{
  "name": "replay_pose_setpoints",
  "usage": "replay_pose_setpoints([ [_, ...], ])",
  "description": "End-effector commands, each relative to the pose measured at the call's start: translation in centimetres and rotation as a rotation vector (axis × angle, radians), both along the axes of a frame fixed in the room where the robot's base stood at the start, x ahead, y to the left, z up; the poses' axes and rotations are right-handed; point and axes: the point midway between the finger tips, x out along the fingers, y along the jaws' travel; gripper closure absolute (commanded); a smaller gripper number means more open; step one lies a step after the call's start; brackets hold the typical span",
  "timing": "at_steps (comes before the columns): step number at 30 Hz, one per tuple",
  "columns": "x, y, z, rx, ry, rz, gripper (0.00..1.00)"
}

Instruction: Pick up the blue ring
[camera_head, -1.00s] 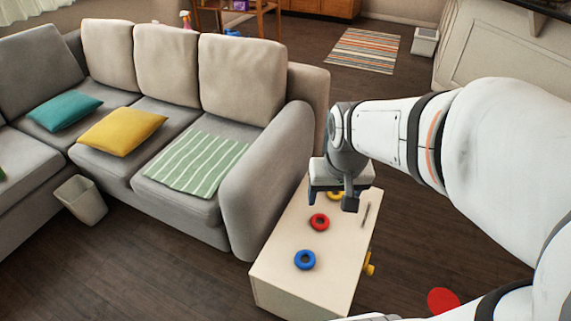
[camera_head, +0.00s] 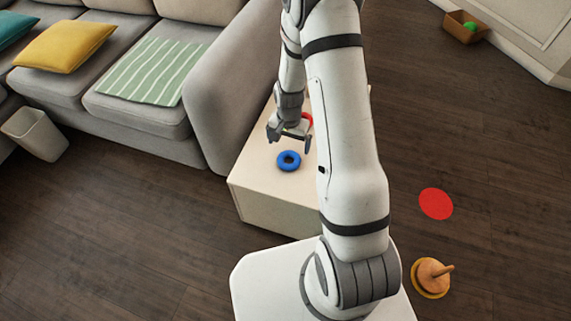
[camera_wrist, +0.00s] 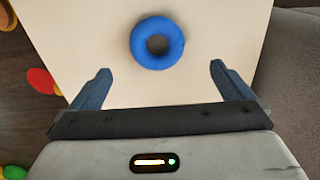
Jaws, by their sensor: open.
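The blue ring (camera_head: 289,161) lies flat on the light-coloured table (camera_head: 252,188), near its front end. In the wrist view the blue ring (camera_wrist: 134,47) lies ahead of the fingertips, roughly centred between them. My gripper (camera_head: 289,135) is open and empty. In the head view it appears just beyond the ring; in the wrist view its two fingers (camera_wrist: 161,72) are spread apart with bare tabletop between them. A red ring (camera_head: 307,119) shows partly behind my gripper and arm.
The grey sofa's arm (camera_head: 228,90) stands close along the table's left side. On the floor to the right are a red disc (camera_head: 436,204) and a wooden peg stand (camera_head: 432,276). A brown box with a green ball (camera_head: 466,27) stands far right.

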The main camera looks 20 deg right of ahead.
Motion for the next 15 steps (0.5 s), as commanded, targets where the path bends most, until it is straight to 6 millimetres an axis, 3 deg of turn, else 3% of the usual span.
replay_pose_setpoints([
  [15, -0.5, -0.1, -6.3, 0.0, 0.004, -0.003, 0.0],
])
